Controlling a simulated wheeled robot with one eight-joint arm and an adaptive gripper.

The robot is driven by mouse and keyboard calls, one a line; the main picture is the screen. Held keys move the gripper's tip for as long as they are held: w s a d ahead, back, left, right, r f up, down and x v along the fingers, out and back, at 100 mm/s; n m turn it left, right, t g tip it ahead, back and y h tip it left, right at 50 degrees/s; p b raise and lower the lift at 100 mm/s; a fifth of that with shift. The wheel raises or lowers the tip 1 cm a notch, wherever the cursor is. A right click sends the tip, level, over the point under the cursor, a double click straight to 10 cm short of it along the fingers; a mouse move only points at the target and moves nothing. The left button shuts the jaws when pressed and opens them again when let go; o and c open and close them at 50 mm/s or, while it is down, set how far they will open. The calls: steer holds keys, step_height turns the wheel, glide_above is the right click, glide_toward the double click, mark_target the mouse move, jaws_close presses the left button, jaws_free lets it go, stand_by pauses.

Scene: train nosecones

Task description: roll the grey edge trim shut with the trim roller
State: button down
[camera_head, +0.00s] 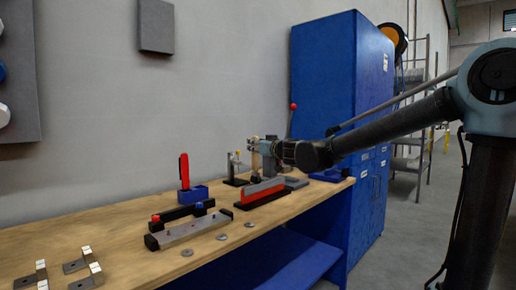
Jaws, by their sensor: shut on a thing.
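The grey edge trim (266,186) appears as a long pale grey strip on a red and black holder at the right part of the workbench. My arm reaches in from the right, and my gripper (257,150) is above and just behind the trim. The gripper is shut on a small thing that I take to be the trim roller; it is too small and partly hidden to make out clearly. I cannot tell whether it touches the trim.
The wooden workbench (125,238) holds a blue block with a red upright tool (185,172), a grey bar fixture (190,230), several washers and metal brackets at front left. A small stand (236,170) is behind the trim. A tall blue cabinet (325,75) stands behind the bench's right end.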

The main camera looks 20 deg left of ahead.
steer(key=shift+s, duration=0.15)
steer(key=shift+s+a, duration=0.3)
steer(key=shift+s, duration=0.3)
steer(key=shift+s+a, duration=0.25)
steer(key=shift+s, duration=0.4)
steer(key=shift+s+a, duration=0.25)
steer(key=shift+s, duration=0.35)
steer(key=shift+s+a, duration=0.25)
steer(key=shift+s, duration=0.35)
steer(key=shift+r, duration=2.5)
